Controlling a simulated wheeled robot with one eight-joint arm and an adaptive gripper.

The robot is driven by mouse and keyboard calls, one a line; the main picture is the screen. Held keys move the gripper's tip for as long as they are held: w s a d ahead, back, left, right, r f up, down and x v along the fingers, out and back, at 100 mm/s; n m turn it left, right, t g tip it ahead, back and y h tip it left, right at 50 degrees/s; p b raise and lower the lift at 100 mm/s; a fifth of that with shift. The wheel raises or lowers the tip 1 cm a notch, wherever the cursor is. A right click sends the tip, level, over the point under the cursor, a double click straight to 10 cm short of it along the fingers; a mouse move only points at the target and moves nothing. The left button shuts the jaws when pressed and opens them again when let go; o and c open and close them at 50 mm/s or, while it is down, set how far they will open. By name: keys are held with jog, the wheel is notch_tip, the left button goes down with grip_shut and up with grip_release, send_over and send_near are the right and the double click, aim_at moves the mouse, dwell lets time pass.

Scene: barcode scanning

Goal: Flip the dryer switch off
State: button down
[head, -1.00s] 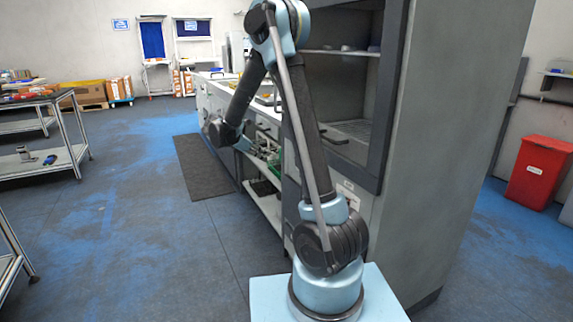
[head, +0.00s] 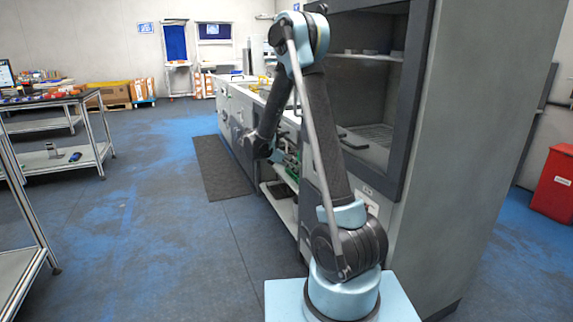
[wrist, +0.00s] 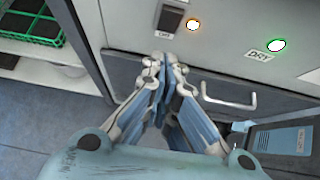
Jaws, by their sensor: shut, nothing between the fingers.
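A dark rocker switch (wrist: 172,17) sits on the grey panel (wrist: 125,22) at the top of the wrist view. An orange lit lamp (wrist: 193,24) is just right of it. A green lit lamp (wrist: 276,44) and a "DRY" label (wrist: 260,56) are further right. My gripper (wrist: 166,62) is shut and empty, its fingertips below the switch in the picture. I see a gap there in the picture but cannot judge depth. In the head view, the tall grey cabinet (head: 470,130) stands right of my arm, and my gripper is not clearly visible.
A drawer handle (wrist: 230,100) juts out below the panel, right of the fingers. A green rack (wrist: 35,25) stands on a white shelf at left. Open floor and a dark mat (head: 222,170) lie left of the counter. A red bin (head: 553,185) stands far right.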

jog(key=d, duration=0.1)
jog(key=w+d, duration=0.1)
jog(key=d, duration=0.3)
jog(key=shift+w+d+f, duration=0.2)
jog(key=shift+w+f, duration=0.2)
jog(key=shift+w+d+r+y, duration=0.1)
jog(key=shift+d+r+y, duration=0.1)
jog(key=shift+d+y, duration=0.2)
jog(key=shift+r, duration=0.15)
jog(key=shift+r, duration=0.65)
